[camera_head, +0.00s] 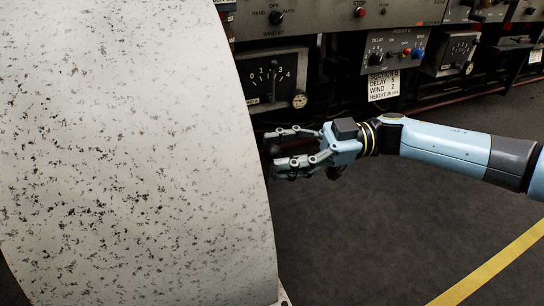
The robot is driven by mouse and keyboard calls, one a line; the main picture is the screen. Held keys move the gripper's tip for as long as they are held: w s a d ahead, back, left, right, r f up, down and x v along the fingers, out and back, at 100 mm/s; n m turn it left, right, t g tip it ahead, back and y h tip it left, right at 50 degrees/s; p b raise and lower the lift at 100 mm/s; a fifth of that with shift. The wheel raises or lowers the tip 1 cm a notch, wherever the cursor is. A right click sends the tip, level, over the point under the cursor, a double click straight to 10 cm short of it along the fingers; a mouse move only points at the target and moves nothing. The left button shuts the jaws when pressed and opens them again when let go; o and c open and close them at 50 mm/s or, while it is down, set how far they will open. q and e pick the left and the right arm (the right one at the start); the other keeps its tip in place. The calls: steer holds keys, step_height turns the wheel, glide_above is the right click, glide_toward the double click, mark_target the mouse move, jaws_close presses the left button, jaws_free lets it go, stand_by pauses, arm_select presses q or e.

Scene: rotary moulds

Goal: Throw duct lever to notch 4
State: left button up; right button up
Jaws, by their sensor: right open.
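A dial plate (288,73) with a numbered scale that runs up to 4 sits on the machine, just right of the pale speckled surface. A dark pointer shows near its upper middle, but I cannot tell exactly which number it marks. My right gripper (273,152) is below this plate, pointing left, with its fingers apart. The fingertips are close to the speckled surface's edge. My left gripper is not in view.
A large curved white speckled surface (130,150) fills the left side and hides part of the machine. Control panels with knobs (393,55) line the back. Dark floor with a yellow line (495,265) lies open at lower right.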

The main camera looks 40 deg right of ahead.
steer(key=shift+x, duration=0.95)
jaws_close()
